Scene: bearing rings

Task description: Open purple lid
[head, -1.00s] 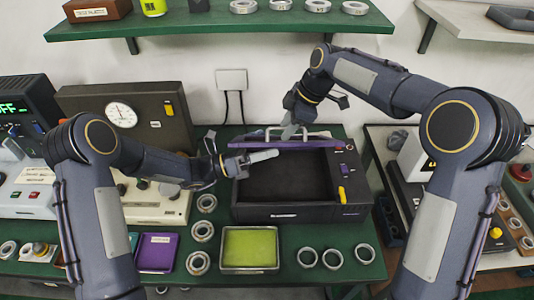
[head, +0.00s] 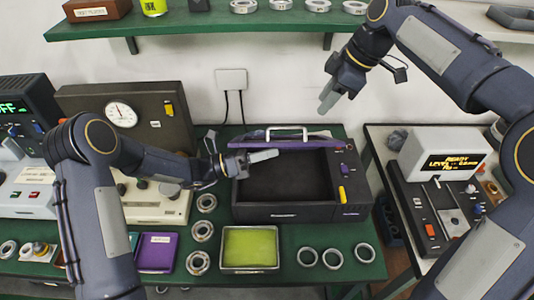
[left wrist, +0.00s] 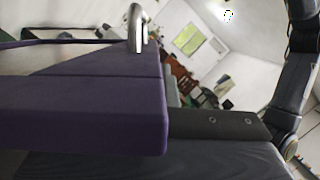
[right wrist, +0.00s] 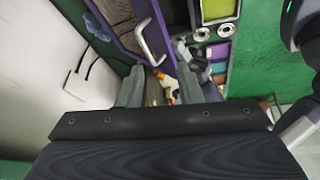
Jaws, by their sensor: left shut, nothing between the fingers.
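The dark box (head: 300,212) stands on the green bench with its dark inside exposed. Its purple lid (head: 322,142) is raised along the back edge, seen nearly edge-on, with a silver handle (head: 287,129) on it. The lid also fills much of the left wrist view (left wrist: 80,118). My left gripper (head: 268,155) is shut and empty, over the back left part of the box near the lid. My right gripper (head: 328,102) is open and empty, above and behind the box, apart from the handle. The handle also shows in the right wrist view (right wrist: 150,42).
A tray with a yellow-green pad (head: 250,248) and several metal rings (head: 333,258) lie in front of the box. A gauge panel (head: 120,115) stands left. A device with a lit display (head: 450,160) stands right. A green shelf (head: 220,22) hangs above.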

